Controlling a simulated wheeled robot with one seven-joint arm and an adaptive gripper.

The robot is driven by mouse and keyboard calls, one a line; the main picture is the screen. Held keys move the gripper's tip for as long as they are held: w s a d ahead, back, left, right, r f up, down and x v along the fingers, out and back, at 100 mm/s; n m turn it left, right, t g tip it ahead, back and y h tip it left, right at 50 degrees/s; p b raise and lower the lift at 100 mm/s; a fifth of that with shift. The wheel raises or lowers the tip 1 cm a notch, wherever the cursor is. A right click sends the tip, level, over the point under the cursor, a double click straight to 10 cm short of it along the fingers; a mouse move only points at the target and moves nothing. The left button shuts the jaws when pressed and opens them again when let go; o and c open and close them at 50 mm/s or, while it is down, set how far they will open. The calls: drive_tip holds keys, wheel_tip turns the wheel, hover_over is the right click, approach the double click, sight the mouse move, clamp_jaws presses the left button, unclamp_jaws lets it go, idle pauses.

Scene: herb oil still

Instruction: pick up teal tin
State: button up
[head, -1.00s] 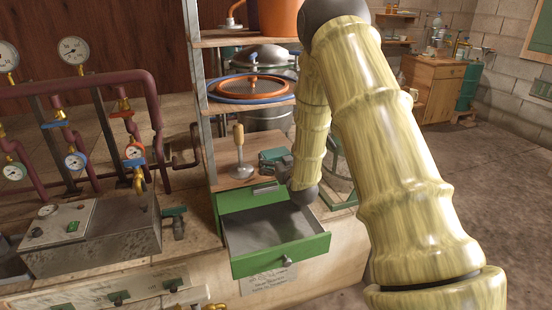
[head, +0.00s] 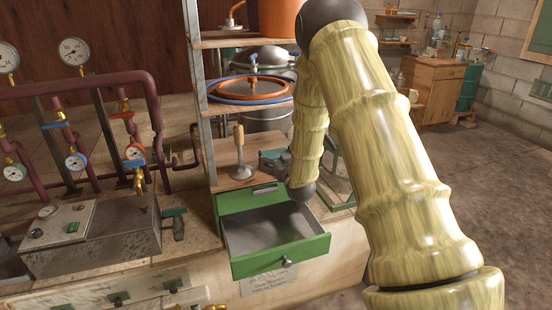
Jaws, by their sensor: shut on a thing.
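My arm reaches over the bench from the right and bends down to a dark wrist joint beside the open green drawer. My gripper (head: 284,164) shows small and dark just left of this wrist, partly hidden by my arm. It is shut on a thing. A dull teal shape at the jaws (head: 269,157) looks like the teal tin, but its outline is too small and covered to make out well. It is at the right side of the wooden board, and I cannot tell whether it touches the board.
The green drawer (head: 318,246) stands open and looks empty. A wooden-handled tool (head: 240,150) stands upright on the board (head: 228,182). A metal shelf post (head: 194,80) rises left of it. A green frame (head: 341,190) is right of my wrist. Pipes and gauges (head: 74,51) fill the left.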

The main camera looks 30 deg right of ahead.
drive_tip(key=shift+r, duration=0.6)
wheel_tip(320, 180, up, 2)
drive_tip(key=shift+r, duration=0.1)
drive_tip(key=s+d, duration=0.2)
drive_tip(key=s, duration=0.5)
drive_tip(key=s+d+r, duration=0.1)
drive_tip(key=s+d, duration=0.1)
drive_tip(key=s, duration=0.6)
drive_tip(key=shift+s+d+r, duration=0.15)
drive_tip(key=shift+d+r, duration=0.15)
drive_tip(key=shift+d, duration=0.1)
drive_tip(key=n+y+p, duration=0.2)
drive_tip(key=p, duration=0.1)
approach(276, 153)
drive_tip(key=s+a, duration=0.3)
drive_tip(key=a, duration=0.1)
drive_tip(key=a+f+y+p, duration=0.2)
drive_tip(key=a+f+p, duration=0.15)
drive_tip(key=a, duration=0.75)
drive_tip(key=s+a+f+p, duration=0.1)
drive_tip(key=s+a+p, duration=0.1)
drive_tip(key=a, duration=0.6)
drive_tip(key=s+a+f+p, duration=0.1)
drive_tip(key=s+a+p, duration=0.1)
drive_tip(key=a, duration=0.7)
drive_tip(key=shift+s+a+n+t, duration=0.3)
drive_tip(key=shift+s+n, duration=0.1)
drive_tip(key=shift+s, duration=0.2)
